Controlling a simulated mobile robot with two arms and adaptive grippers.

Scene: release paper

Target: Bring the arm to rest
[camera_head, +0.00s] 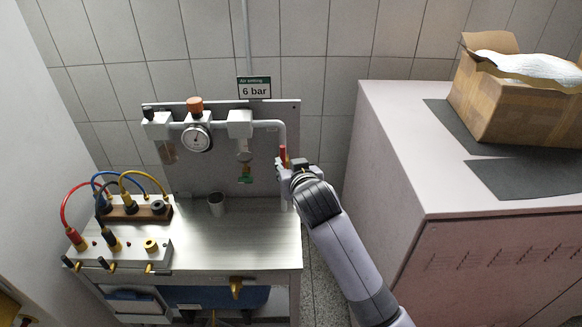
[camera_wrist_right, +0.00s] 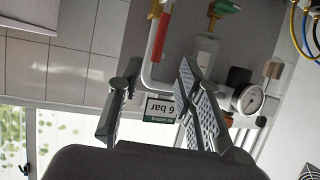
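My right arm comes in from the lower right in the head view. Its gripper (camera_head: 286,171) is at the right end of the air panel (camera_head: 215,108), close to the red handle (camera_head: 283,154) on the grey pipe. In the right wrist view the two fingers of the gripper (camera_wrist_right: 158,66) stand apart with nothing between their pads. The red handle (camera_wrist_right: 160,35) and pipe show beyond the fingertips; I cannot tell whether they touch. My left gripper is not in view.
A gauge (camera_head: 197,137) and a "6 bar" sign (camera_head: 254,88) are at the back. A cabinet (camera_head: 400,150) with a cardboard box (camera_head: 515,105) stands right of my arm.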

